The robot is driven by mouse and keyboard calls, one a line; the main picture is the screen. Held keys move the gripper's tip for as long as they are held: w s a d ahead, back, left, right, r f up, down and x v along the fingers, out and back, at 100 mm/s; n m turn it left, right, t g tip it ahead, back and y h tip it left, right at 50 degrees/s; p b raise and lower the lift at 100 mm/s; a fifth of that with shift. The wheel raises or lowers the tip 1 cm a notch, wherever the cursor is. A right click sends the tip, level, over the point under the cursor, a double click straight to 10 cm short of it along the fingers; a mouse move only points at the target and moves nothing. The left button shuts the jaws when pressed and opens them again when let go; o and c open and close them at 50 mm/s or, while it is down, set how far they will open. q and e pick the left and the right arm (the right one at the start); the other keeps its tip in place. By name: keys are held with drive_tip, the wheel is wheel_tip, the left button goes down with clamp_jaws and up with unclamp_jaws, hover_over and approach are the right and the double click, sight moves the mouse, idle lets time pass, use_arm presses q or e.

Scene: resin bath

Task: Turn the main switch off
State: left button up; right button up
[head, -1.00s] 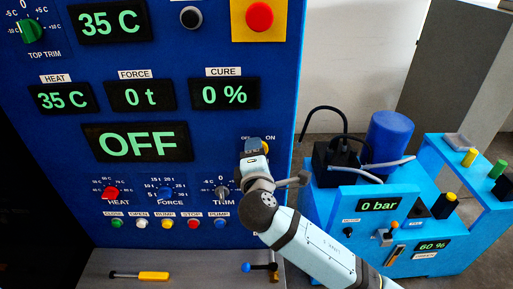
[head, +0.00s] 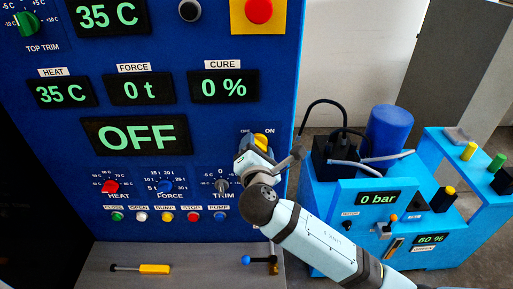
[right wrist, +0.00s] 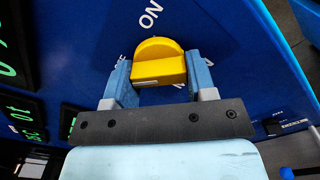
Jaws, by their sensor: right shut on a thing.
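The main switch is a yellow knob (head: 261,141) on a dark plate low at the right of the blue panel, between an OFF and an ON mark. In the right wrist view the yellow knob (right wrist: 158,62) sits between the two blue fingers, near the ON lettering. My right gripper (head: 257,145) is at the panel, shut on the knob; its fingers also show in the right wrist view (right wrist: 160,80). The large display (head: 137,137) above left of the switch reads OFF. My left gripper is out of view.
A red emergency button (head: 259,10) on a yellow plate is above. The TRIM knob (head: 221,184) and several push buttons lie left of my arm. A blue pump unit (head: 345,215) stands at the right. A grey ledge (head: 200,265) with a yellow-handled tool (head: 154,268) runs below the panel.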

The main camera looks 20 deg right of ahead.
idle(0.3)
drive_tip(key=o, duration=0.9)
drive_tip(key=shift+o, duration=0.2)
drive_tip(key=b+v, duration=0.3)
drive_tip(key=v, duration=1)
drive_tip(key=shift+s, duration=0.4)
drive_tip(key=shift+a, duration=0.1)
